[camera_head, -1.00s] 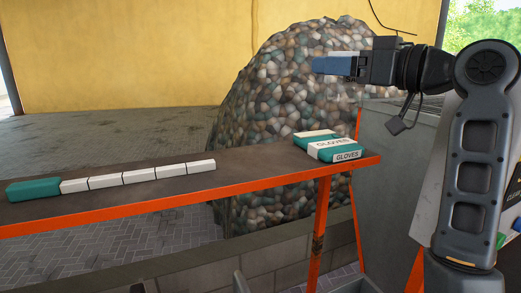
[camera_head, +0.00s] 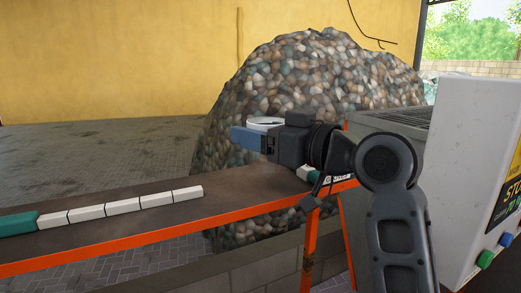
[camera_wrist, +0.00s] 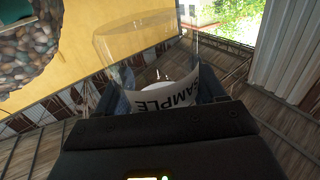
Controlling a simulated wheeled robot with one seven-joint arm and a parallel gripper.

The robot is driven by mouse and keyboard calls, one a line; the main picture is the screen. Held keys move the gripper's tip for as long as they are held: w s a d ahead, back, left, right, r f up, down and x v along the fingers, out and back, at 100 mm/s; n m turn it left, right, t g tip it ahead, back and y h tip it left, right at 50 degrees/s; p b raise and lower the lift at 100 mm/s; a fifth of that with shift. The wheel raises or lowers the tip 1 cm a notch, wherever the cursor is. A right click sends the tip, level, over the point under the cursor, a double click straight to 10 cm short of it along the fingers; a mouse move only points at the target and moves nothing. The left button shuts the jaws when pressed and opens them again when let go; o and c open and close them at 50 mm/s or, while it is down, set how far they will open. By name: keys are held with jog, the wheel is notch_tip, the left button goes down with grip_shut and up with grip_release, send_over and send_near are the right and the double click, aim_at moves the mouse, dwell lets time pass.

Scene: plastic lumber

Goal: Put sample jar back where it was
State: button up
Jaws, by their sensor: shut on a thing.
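My gripper (camera_head: 248,137) is shut on the sample jar, above the far right part of the dark bench (camera_head: 170,212). In the head view only a pale round part of the jar (camera_head: 265,122) shows above the blue fingers. In the wrist view the clear jar (camera_wrist: 140,50) with its white SAMPLE label (camera_wrist: 168,98) sits between the fingers. The jar looks empty above the label, apart from something white low inside. Its far side is hard to read through the clear wall.
A teal block and several white blocks (camera_head: 122,206) stand in a row on the bench's left. A gloves box (camera_head: 308,174) is partly hidden behind my gripper. A stone-covered mound (camera_head: 300,85) stands behind. A grey machine with buttons (camera_head: 470,180) is at right. Mid-bench is clear.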

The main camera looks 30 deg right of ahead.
aim_at(260, 155)
jog(key=shift+f, duration=1.85)
jog(key=shift+f, duration=0.2)
jog(key=o, duration=1.2)
jog(key=shift+c, duration=0.2)
jog(key=shift+r, duration=0.15)
jog(key=v, duration=1.2)
jog(key=shift+b, duration=0.45)
